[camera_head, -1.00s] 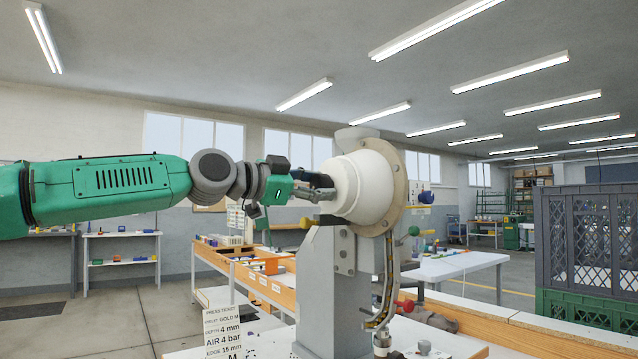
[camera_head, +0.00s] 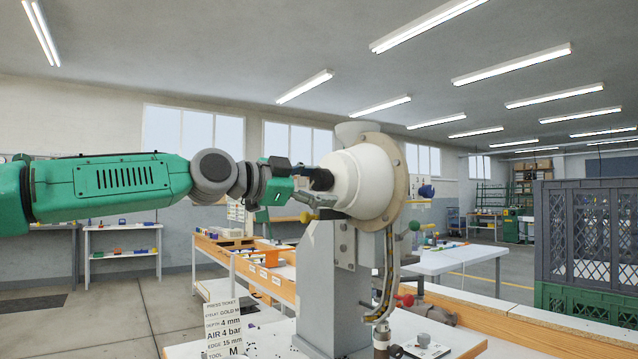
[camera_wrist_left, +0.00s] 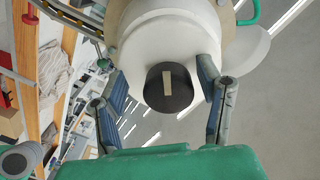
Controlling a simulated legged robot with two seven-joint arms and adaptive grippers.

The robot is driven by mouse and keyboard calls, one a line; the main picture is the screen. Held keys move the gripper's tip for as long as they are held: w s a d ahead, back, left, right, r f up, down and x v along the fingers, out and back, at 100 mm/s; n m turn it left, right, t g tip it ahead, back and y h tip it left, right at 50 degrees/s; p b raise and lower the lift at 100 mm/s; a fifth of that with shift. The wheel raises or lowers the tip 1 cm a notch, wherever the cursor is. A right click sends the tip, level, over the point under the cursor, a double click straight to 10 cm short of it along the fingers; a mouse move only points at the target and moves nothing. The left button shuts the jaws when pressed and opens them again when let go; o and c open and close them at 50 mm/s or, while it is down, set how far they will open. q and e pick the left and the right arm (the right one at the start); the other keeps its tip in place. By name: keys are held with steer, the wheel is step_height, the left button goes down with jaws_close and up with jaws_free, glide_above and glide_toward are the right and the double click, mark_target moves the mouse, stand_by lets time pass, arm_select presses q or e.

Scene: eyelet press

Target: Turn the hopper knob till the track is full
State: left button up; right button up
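The hopper is a white drum (camera_head: 365,180) on the grey press column. Its black knob (camera_head: 322,180) faces my left gripper (camera_head: 312,186). In the left wrist view the knob (camera_wrist_left: 168,88) shows a pale bar mark, upright in the picture. The fingers of my left gripper (camera_wrist_left: 163,82) stand open on both sides of the knob, with a visible gap on the left and a narrow one on the right. The curved track (camera_head: 388,275) runs down from the hopper; I cannot tell how full it is. My right gripper is not in view.
A press ticket (camera_head: 224,325) stands at the front left of the press table. A yellow-knobbed lever (camera_head: 306,217) sits just below my left gripper. A red handle (camera_head: 405,300) is right of the column. A dark crate (camera_head: 590,235) stands at the right.

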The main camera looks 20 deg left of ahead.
arm_select(q)
steer(key=shift+a+r, duration=0.1)
steer(key=shift+r, duration=0.15)
steer(key=shift+s+a+r, duration=0.15)
steer(key=shift+s+a, duration=0.05)
steer(key=shift+s, duration=0.1)
steer(key=v, duration=1.1)
steer(key=shift+a+f, duration=0.25)
steer(key=shift+f, duration=0.1)
steer(key=shift+d, duration=0.15)
